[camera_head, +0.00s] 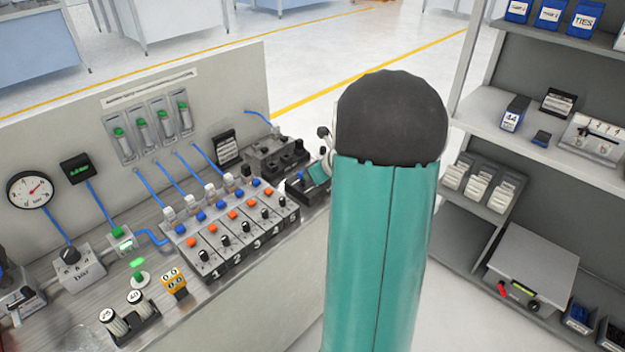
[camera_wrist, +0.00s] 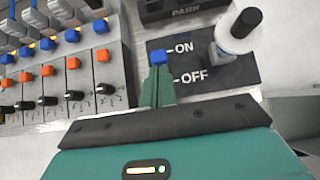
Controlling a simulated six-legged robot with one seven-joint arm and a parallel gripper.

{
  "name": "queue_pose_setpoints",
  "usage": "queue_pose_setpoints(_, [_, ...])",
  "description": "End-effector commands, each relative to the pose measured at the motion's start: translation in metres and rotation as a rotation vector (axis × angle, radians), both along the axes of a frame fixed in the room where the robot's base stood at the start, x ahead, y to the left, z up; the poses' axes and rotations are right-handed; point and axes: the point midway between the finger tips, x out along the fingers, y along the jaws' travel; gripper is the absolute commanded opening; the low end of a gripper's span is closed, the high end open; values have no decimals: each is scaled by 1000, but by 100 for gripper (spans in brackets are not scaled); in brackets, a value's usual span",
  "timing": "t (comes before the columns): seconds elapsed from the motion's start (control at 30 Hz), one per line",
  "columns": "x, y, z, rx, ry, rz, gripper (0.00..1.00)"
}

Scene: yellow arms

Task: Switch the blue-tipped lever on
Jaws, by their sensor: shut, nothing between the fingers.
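The blue tip of the lever (camera_wrist: 158,57) shows in the wrist view, at the left edge of a dark plate (camera_wrist: 215,72) marked ON and OFF. It is level with the space between the two words, nearer to ON. The lever's stem is hidden behind my fingers. My gripper (camera_wrist: 157,77) is shut and empty, its teal fingers pointing at the lever just below the blue tip. I cannot tell whether they touch it.
Left is a valve bank (camera_head: 240,232) with blue, orange and black knobs. Shelves (camera_head: 475,110) stand at the right.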

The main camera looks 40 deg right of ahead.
Motion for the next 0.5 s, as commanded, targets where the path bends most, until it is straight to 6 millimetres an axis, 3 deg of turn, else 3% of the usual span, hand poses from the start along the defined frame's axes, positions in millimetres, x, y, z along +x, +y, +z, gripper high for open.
queue_pose_setpoints(0.23, [15,1,6,-10,182,7,0])
queue_pose_setpoints(0.5, [12,1,6,-4,173,0,0])
